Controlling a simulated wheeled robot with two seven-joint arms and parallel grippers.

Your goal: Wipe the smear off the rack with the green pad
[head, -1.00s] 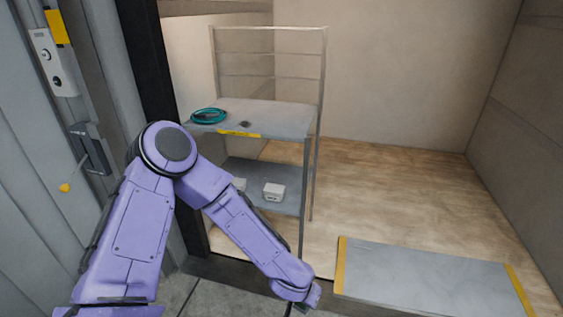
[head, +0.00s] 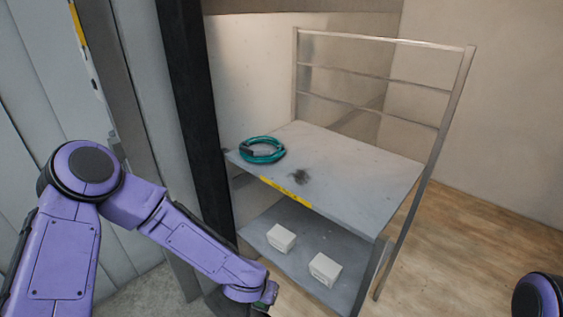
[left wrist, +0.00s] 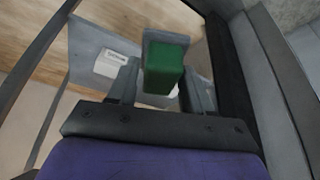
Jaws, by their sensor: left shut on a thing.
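The rack (head: 345,165) stands ahead with a grey top shelf and a lower shelf. A dark smear (head: 299,177) lies on the top shelf, near its front edge. My left gripper (head: 268,294) is low in front of the rack, below the top shelf and apart from it. In the left wrist view it is shut on the green pad (left wrist: 164,68), which sits between its fingers. Only a small bit of the pad shows in the head view. My right gripper is not in view; only a piece of that arm shows at the lower right.
A coiled teal hose or cable (head: 262,150) lies on the top shelf, left of the smear. Two white boxes (head: 281,238) (head: 324,269) sit on the lower shelf. A dark post (head: 198,120) stands left of the rack. Wooden floor (head: 480,240) is clear at the right.

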